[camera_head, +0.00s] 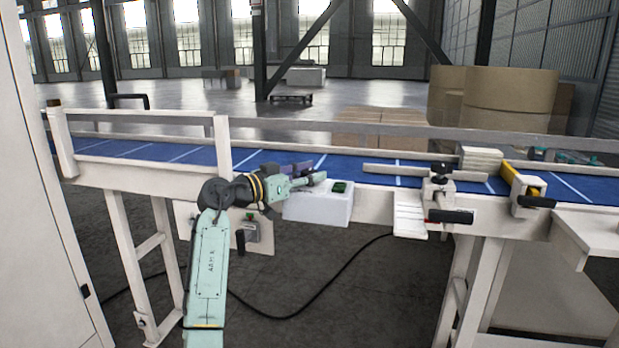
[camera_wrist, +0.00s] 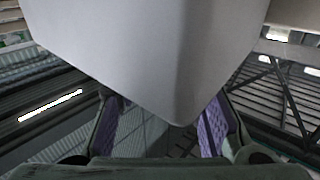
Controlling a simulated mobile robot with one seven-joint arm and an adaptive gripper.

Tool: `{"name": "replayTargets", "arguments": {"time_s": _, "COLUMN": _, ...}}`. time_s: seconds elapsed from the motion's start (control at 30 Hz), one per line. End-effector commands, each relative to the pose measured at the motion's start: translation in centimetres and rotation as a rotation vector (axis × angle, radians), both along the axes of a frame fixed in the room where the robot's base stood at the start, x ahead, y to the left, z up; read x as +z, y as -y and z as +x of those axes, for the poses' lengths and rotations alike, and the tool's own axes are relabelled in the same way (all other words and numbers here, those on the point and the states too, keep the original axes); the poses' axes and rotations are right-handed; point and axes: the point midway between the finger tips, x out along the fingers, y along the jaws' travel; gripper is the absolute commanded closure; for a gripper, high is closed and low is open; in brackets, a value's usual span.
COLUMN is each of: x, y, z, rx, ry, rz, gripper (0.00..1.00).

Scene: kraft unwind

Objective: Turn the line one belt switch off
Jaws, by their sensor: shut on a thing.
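A white box (camera_head: 318,208) sits at the front side of the blue conveyor, with a small green and black switch (camera_head: 340,187) on its top. My gripper (camera_head: 312,178) is at the box's upper left, its fingers pointing right towards the switch. In the wrist view a pale box corner (camera_wrist: 165,60) fills the upper middle and reaches down between my two purple-padded fingers (camera_wrist: 170,135). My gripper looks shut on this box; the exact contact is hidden. A grey unit with a dark handle (camera_head: 252,232) is on a panel below my wrist. No label is readable.
The blue conveyor belt (camera_head: 130,150) runs across behind my gripper, with a pale rail behind it. A clamp with a black handle (camera_head: 450,216) stands right of the box. A black cable (camera_head: 320,300) hangs below. Large brown rolls (camera_head: 510,100) stand at the back right.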

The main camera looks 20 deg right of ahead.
Motion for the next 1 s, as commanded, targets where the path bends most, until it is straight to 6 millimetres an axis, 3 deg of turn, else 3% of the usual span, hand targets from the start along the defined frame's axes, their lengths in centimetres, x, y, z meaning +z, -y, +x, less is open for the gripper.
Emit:
{"name": "replayTargets", "arguments": {"time_s": 0.3, "x": -0.07, "y": 0.00, "z": 0.08, "rx": -0.100, "ry": -0.001, "rz": 0.002, "gripper": 0.94}}
{"name": "replayTargets", "arguments": {"time_s": 0.8, "x": -0.14, "y": 0.03, "z": 0.03, "rx": -0.116, "ry": -0.001, "rz": 0.004, "gripper": 0.94}}
{"name": "replayTargets", "arguments": {"time_s": 0.83, "x": -0.15, "y": 0.03, "z": 0.03, "rx": -0.116, "ry": -0.001, "rz": 0.004, "gripper": 0.64}}
{"name": "replayTargets", "arguments": {"time_s": 1.0, "x": -0.13, "y": 0.03, "z": 0.03, "rx": -0.115, "ry": -0.001, "rz": 0.004, "gripper": 0.53}}
